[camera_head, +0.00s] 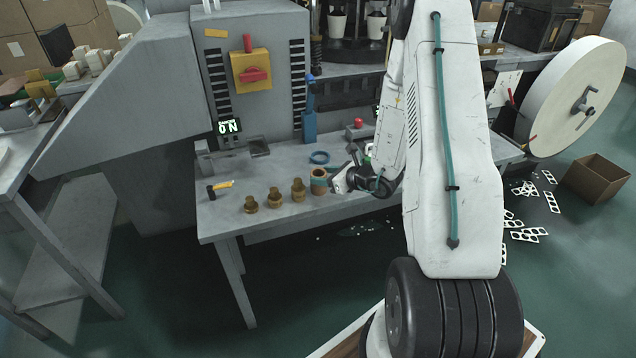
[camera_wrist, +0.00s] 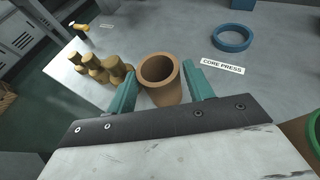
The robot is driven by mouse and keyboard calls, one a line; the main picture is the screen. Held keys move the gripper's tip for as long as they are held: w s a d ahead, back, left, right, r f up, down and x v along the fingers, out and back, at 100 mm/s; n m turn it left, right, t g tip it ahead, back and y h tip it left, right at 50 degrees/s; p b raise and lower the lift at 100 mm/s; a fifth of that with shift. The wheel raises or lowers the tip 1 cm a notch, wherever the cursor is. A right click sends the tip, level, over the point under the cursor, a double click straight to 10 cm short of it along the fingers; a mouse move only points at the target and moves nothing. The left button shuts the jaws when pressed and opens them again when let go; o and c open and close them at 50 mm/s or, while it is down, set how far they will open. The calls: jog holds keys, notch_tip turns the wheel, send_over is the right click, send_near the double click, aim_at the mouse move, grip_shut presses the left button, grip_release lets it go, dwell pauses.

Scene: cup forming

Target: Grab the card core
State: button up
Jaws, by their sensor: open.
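The card core is a brown, open-topped tube (camera_head: 319,181) standing upright on the grey table. In the wrist view the card core (camera_wrist: 160,78) shows its round hollow end between my gripper's two teal fingers. My gripper (camera_wrist: 163,90) is open, with one finger on each side of the core. A thin gap shows beside the right finger; the left finger is close to the core, and I cannot tell whether it touches.
Several brass stepped plugs (camera_head: 275,198) stand in a row left of the core. A blue ring (camera_head: 319,157) lies behind it, by a "CORE PRESS" label (camera_wrist: 222,66). A yellow-and-black tool (camera_head: 219,188) lies at the table's left. The table front (camera_head: 225,222) is clear.

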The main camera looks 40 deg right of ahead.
aim_at(313, 173)
jog(key=x, duration=0.4)
jog(key=shift+w+a, duration=0.1)
jog(key=shift+w, duration=0.05)
jog(key=c, duration=0.6)
jog(key=shift+r, duration=0.2)
